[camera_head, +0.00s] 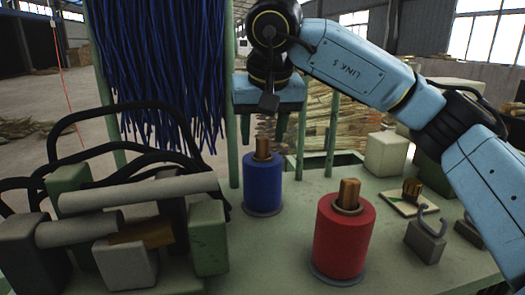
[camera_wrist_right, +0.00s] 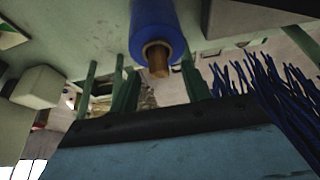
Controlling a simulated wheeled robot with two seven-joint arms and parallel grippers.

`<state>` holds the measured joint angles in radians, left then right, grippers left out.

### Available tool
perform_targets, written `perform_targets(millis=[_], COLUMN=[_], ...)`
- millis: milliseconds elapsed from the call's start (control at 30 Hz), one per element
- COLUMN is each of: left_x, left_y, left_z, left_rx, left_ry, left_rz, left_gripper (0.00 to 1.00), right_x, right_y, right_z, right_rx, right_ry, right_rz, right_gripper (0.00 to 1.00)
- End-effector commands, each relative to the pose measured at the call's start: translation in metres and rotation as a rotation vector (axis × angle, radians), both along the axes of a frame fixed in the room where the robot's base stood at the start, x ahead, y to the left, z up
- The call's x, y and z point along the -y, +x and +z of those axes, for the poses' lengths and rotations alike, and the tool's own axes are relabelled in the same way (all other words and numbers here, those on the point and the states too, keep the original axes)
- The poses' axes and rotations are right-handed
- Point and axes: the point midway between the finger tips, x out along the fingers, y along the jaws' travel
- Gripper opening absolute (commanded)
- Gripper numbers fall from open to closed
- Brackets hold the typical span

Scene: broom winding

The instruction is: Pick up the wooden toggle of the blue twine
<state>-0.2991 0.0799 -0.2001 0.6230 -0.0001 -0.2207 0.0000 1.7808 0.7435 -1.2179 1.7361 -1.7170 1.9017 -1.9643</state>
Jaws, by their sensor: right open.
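The blue twine is wound on an upright spool (camera_head: 263,186) on the green bench. Its wooden toggle (camera_head: 262,149) sticks up from the top. The spool (camera_wrist_right: 155,22) and toggle (camera_wrist_right: 157,62) also show in the right wrist view. My right gripper (camera_head: 264,138) is open, pointing down over the blue spool. In the right wrist view, its green fingers (camera_wrist_right: 160,78) stand on either side of the toggle's line, apart from it. I cannot tell the exact height between fingertips and toggle. My left gripper is not in view.
A red twine spool (camera_head: 343,238) with its own toggle stands at front right. Grey rollers and blocks (camera_head: 137,194) with black cables fill the left. A grey fork holder (camera_head: 425,240) and pale block (camera_head: 386,153) stand right. Blue bristles (camera_head: 160,60) hang behind on a green frame.

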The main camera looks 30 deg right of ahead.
Motion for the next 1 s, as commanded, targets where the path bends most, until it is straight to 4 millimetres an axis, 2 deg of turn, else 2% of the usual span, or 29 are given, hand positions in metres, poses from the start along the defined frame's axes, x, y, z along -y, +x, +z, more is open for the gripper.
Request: perform_targets(millis=[167, 400, 767, 1000], left_x=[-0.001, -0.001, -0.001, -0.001], left_y=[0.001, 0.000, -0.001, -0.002], left_z=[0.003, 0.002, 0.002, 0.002], left_rx=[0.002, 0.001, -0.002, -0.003], left_ry=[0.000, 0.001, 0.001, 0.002], left_rz=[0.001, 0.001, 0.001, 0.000], left_gripper=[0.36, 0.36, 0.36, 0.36], right_x=[0.002, 0.002, 0.002, 0.002], right_y=[0.007, 0.007, 0.007, 0.007], right_z=[-0.017, -0.019, -0.019, -0.018], right_rx=[-0.001, 0.001, 0.001, 0.001], right_ry=[-0.001, 0.000, 0.000, 0.000], right_rz=[0.000, 0.000, 0.000, 0.000], right_gripper=[0.47, 0.47, 0.01, 0.00])
